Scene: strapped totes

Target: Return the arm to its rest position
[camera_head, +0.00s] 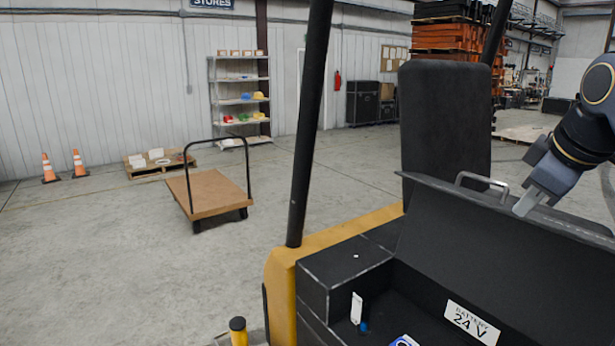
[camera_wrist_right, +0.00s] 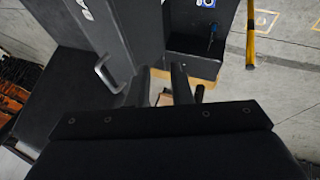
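My right gripper (camera_head: 528,203) hangs at the right of the head view, near the raised black lid (camera_head: 450,235) of a vehicle's battery compartment. The lid's grey metal handle (camera_head: 482,180) is just left of the gripper in the head view. In the right wrist view the two fingers (camera_wrist_right: 163,88) stand apart with nothing held between them. There the handle (camera_wrist_right: 108,72) lies to the left of the fingers, clear of them. My left gripper is not in view.
The open compartment (camera_head: 375,300) holds a blue part and a white tag. A black seat back (camera_head: 445,130) and dark post (camera_head: 309,125) stand close by. A flatbed cart (camera_head: 208,193) stands on open floor.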

